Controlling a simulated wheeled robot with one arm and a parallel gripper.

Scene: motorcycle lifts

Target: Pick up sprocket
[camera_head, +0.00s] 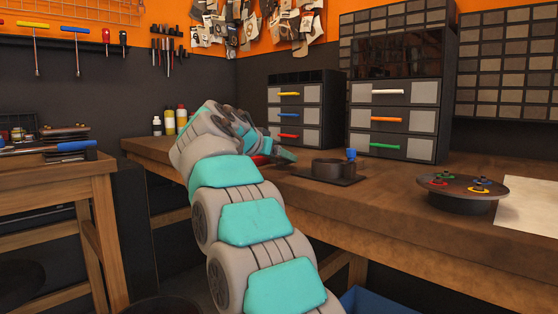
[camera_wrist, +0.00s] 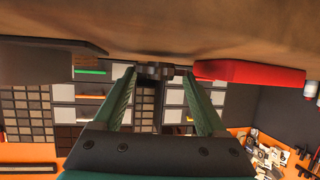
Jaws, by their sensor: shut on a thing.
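The sprocket (camera_wrist: 156,70), a small dark toothed piece, sits between the fingertips of my gripper (camera_wrist: 160,76) in the wrist view, which looks upside down. The two green fingers are shut on it from both sides. It appears close to the brown bench top (camera_wrist: 200,30); I cannot tell whether it touches it. In the head view my gripper (camera_head: 283,152) reaches low over the workbench (camera_head: 390,200). The sprocket cannot be made out there, hidden by my arm.
A red object (camera_wrist: 250,73) lies close beside the fingers. A dark tray (camera_head: 325,175) with a round holder and blue-topped item stands right of my gripper. Drawer units (camera_head: 392,115) stand behind. A round dark stand (camera_head: 462,192) with colored pieces is at right.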

